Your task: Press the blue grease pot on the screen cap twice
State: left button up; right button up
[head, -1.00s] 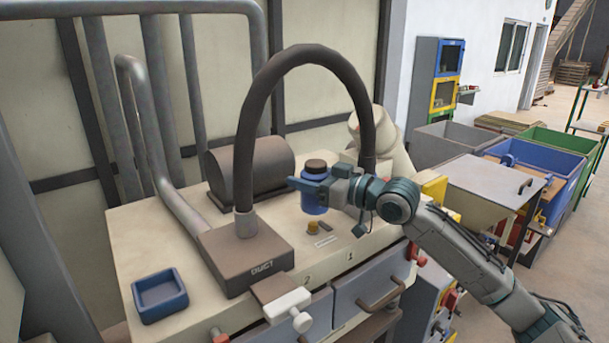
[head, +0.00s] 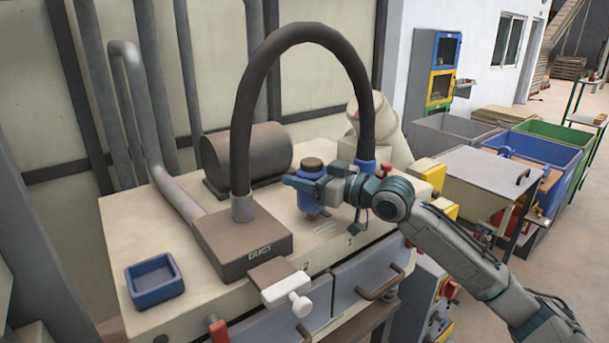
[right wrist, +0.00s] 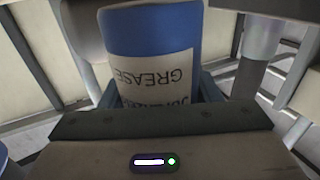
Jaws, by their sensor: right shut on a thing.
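The blue grease pot (head: 308,197) with its brown lid is held upright in my right gripper (head: 319,185). In the right wrist view the pot (right wrist: 152,40) shows a white label with GREASE upside down. The jaws are shut on it. A small brass-coloured cap (head: 311,216), which looks like the screen cap, shows just under the pot on the machine's cream top. The pot covers most of it; I cannot tell whether they touch. My left gripper is not in view.
A dark hose (head: 240,130) arches from the DUCT box (head: 240,236) over to the right, close behind my gripper. A blue tray (head: 155,280) sits at the left. A white handle (head: 285,291) and drawers are at the front. A dark cylinder (head: 250,155) lies behind.

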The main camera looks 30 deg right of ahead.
jog(key=shift+s+f+b, duration=0.15)
jog(key=shift+f+b, duration=0.35)
jog(key=shift+f, duration=0.25)
dwell(0.3)
jog(key=shift+r, duration=0.2)
jog(key=shift+w+r+p, duration=0.2)
jog(key=shift+r+p, duration=0.3)
jog(key=shift+p, duration=0.15)
jog(key=shift+r, duration=0.15)
jog(key=shift+s, duration=0.1)
